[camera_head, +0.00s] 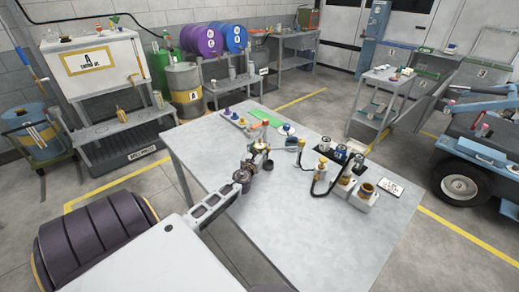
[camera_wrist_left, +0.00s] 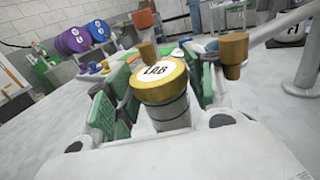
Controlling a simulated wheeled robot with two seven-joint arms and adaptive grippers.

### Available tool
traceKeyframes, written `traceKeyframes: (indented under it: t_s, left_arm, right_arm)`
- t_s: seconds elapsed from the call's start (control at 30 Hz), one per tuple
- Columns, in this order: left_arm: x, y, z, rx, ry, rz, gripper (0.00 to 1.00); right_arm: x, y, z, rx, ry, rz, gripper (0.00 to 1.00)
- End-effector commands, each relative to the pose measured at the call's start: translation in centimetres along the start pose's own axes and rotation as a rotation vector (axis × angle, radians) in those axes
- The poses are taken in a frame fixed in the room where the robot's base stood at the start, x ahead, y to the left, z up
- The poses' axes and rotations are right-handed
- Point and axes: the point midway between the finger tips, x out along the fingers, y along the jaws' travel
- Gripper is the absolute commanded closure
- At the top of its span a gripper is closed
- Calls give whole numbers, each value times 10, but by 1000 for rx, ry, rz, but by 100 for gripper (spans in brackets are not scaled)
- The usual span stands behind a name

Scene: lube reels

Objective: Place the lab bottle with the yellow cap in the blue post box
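The lab bottle (camera_wrist_left: 158,82) has a wide yellow cap marked LAB and fills the middle of the left wrist view. My left gripper (camera_wrist_left: 165,108) has its green-padded fingers on both sides of it and appears shut on it. In the head view my left gripper (camera_head: 258,152) is over the table's left half, where the bottle is hard to make out. A tall blue box on a post (camera_head: 373,34) stands at the back by the doors and looks like the blue post box. My right gripper is not in view.
The grey table (camera_head: 300,235) is bare at its front. A small trolley (camera_head: 378,100) and a blue vehicle (camera_head: 480,150) are at the right.

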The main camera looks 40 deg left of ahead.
Motion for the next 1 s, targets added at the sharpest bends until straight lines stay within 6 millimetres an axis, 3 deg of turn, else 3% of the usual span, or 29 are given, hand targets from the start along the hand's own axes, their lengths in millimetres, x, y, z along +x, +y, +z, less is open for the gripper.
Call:
traceKeyframes:
  t_s: [0.5,1.0]
  left_arm:
    - [0,0,3,0,0,0,42]
    - [-34,0,2,0,1,0,42]
  right_arm:
    - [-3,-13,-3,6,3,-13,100]
    - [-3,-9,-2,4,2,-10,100]
